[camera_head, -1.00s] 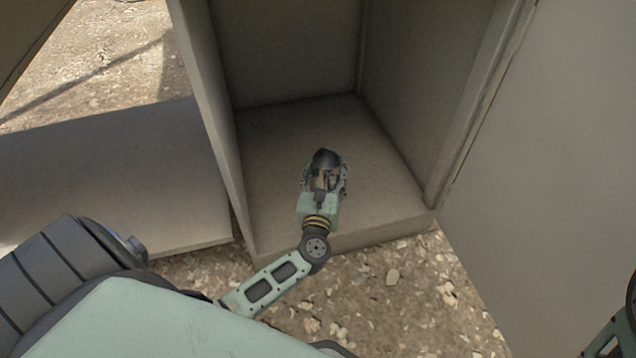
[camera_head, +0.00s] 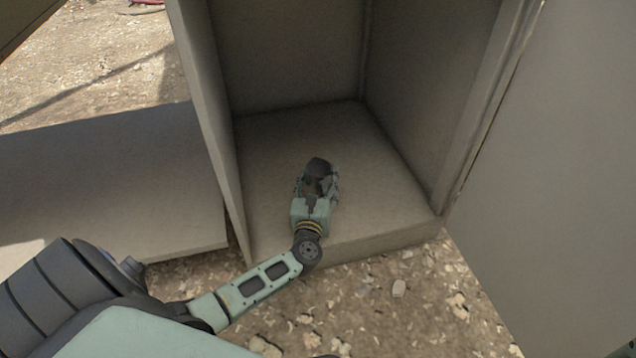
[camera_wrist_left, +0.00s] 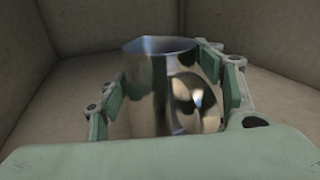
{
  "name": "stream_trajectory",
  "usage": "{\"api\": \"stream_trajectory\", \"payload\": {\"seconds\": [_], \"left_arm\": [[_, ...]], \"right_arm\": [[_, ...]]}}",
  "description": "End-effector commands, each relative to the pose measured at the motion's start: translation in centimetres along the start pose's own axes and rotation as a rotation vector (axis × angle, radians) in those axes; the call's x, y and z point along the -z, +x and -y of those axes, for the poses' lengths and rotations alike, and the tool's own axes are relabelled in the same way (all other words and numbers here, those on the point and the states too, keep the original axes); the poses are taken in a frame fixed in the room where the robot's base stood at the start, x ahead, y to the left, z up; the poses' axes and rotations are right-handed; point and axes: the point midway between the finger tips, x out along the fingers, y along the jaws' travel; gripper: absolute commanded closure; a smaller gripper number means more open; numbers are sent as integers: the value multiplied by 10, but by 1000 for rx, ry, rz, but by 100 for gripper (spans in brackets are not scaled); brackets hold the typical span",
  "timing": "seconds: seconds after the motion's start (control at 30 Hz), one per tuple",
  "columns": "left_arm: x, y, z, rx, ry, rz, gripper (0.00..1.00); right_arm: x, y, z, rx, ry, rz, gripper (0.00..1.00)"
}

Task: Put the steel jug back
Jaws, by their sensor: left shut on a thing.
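The steel jug (camera_wrist_left: 158,88) is shiny and upright in the left wrist view, between the two fingers of my left gripper (camera_wrist_left: 170,100). In the head view my left gripper (camera_head: 317,185) is shut on the jug (camera_head: 319,168), whose dark top shows past the fingers. Gripper and jug are inside the open cabinet (camera_head: 402,185), over the front half of its floor. I cannot tell whether the jug's base touches that floor; the gripper hides it. My right gripper is out of view.
The cabinet's side walls stand left and right of the arm. A large flat panel (camera_head: 560,170) is at the right. A flat board (camera_head: 100,190) lies at the left. The cabinet floor behind the jug is bare. Stony ground (camera_head: 400,300) lies in front.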

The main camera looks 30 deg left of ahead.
Motion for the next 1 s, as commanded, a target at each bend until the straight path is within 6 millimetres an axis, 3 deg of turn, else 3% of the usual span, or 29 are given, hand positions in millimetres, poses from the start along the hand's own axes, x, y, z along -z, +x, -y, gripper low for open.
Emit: {"api": "stream_trajectory", "payload": {"seconds": [0.17, 0.2, 0.4, 0.77, 1.0], "left_arm": [[2, 0, 0, -1, -1, 2, 86], [2, 0, 0, 0, -1, -1, 38], [2, 0, 0, 0, 0, -1, 21], [-2, 0, 0, 0, 0, 0, 21], [-2, -37, 0, 0, 0, -6, 21]], "right_arm": [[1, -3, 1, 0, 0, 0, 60], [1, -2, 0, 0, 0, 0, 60], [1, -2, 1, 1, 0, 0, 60], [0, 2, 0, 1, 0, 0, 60], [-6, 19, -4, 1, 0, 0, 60]]}}
